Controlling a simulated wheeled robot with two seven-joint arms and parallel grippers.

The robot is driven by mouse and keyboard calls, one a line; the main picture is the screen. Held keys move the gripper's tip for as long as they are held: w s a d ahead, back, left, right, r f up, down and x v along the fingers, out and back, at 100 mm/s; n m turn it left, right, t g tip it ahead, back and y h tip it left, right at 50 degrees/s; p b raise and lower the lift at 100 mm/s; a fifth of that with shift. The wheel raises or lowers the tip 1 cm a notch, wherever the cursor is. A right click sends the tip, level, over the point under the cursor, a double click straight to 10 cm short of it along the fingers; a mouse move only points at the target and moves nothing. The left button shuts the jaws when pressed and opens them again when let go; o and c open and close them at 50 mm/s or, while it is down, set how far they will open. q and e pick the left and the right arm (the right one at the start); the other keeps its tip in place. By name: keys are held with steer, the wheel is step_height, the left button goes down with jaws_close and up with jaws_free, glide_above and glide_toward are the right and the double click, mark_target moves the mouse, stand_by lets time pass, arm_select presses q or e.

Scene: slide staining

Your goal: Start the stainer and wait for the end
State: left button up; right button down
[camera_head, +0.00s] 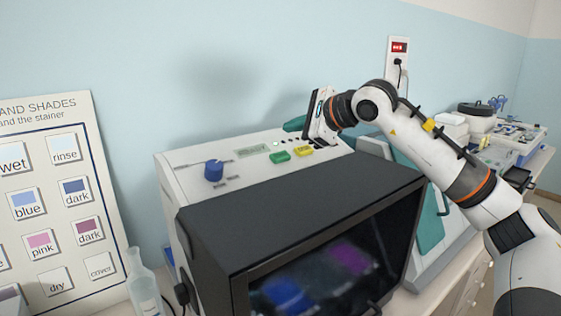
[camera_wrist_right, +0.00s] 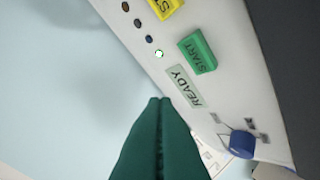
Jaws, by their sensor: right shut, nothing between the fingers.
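The stainer (camera_head: 300,210) stands in the middle of the head view, with a white top panel and a dark front window. Its green START button (camera_head: 280,157) sits between a small display (camera_head: 252,150) and a yellow button (camera_head: 303,151). In the right wrist view the display (camera_wrist_right: 184,87) reads READY, beside the START button (camera_wrist_right: 198,52). One small lamp (camera_wrist_right: 159,53) looks lit. My right gripper (camera_head: 291,124) is shut and empty, above and behind the panel. Its green fingertips (camera_wrist_right: 160,102) point near the display in the wrist view, apparently clear of the button. My left gripper is out of view.
A blue knob (camera_head: 214,170) stands up at the panel's left. A shades board (camera_head: 60,200) and a clear bottle (camera_head: 142,285) are at the left. Blue and purple patches show behind the dark window. A wall socket (camera_head: 398,60) is behind my right arm.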

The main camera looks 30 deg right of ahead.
mark_target(280, 157)
steer(key=f+b, duration=0.1)
steer(key=f, duration=0.1)
steer(key=w+f, duration=0.1)
steer(key=shift+w+a+f+b, duration=0.1)
steer(key=shift+w+f+b, duration=0.05)
steer(key=shift+f+b, duration=0.25)
steer(key=shift+w+f+b, duration=0.3)
steer(key=shift+w+f, duration=0.05)
steer(key=shift+f, duration=0.15)
steer(key=shift+f, duration=0.15)
stand_by(1.2)
steer(key=shift+w+f+b, duration=0.15)
steer(key=shift+f+b, duration=0.1)
steer(key=shift+b, duration=0.1)
